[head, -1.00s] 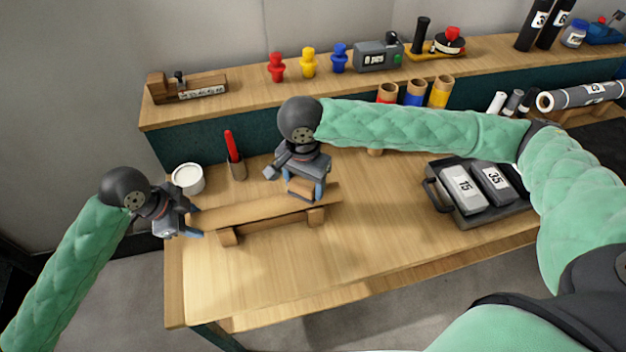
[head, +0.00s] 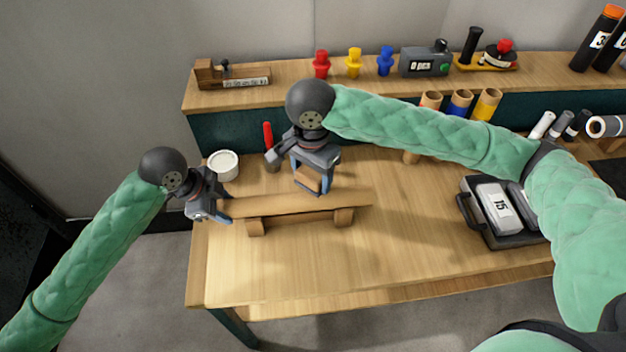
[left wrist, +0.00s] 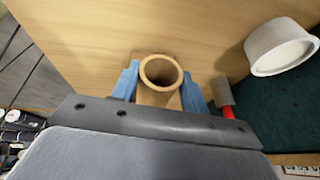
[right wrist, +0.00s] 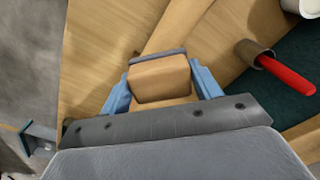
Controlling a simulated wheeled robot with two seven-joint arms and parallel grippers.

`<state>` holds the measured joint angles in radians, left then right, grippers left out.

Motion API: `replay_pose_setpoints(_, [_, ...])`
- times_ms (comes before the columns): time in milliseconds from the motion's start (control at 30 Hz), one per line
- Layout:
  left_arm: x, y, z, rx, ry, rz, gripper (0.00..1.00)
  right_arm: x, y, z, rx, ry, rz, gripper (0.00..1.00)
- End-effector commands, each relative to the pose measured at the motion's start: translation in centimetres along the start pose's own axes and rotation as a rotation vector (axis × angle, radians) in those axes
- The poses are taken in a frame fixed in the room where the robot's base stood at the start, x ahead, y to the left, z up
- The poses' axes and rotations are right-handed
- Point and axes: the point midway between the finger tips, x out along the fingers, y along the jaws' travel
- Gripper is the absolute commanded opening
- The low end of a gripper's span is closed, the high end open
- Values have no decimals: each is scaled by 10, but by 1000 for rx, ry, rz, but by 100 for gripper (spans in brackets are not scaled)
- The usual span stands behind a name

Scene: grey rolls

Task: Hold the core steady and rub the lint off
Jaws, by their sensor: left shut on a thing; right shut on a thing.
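The core (head: 275,205) is a brown cardboard tube lying across two wooden cradle blocks (head: 344,217) on the bench. My left gripper (head: 226,209) is shut on the core's left end; the left wrist view shows the tube's open round end (left wrist: 160,72) between the blue fingers. My right gripper (head: 311,184) is shut on a tan block with a grey layer on its far edge (right wrist: 160,80). I cannot make out any lint on the core.
A back shelf (head: 290,85) holds several coloured pegs and a counter. The bench front is clear.

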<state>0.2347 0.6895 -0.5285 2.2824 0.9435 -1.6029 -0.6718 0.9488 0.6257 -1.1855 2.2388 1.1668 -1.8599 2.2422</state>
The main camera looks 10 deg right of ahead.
Motion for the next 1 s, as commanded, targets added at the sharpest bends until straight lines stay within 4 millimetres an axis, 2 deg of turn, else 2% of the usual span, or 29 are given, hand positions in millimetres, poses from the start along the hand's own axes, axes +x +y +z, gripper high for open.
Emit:
replay_pose_setpoints(433, [0, 0, 0, 0, 0, 0, 20, -39, 0, 0, -1, 0, -2, 42])
replay_pose_setpoints(967, [0, 0, 0, 0, 0, 0, 20, -42, 0, 0, -1, -1, 0, 42])
replay_pose_setpoints(1000, [0, 0, 0, 0, 0, 0, 48, -42, 0, 0, -1, -1, 0, 42])
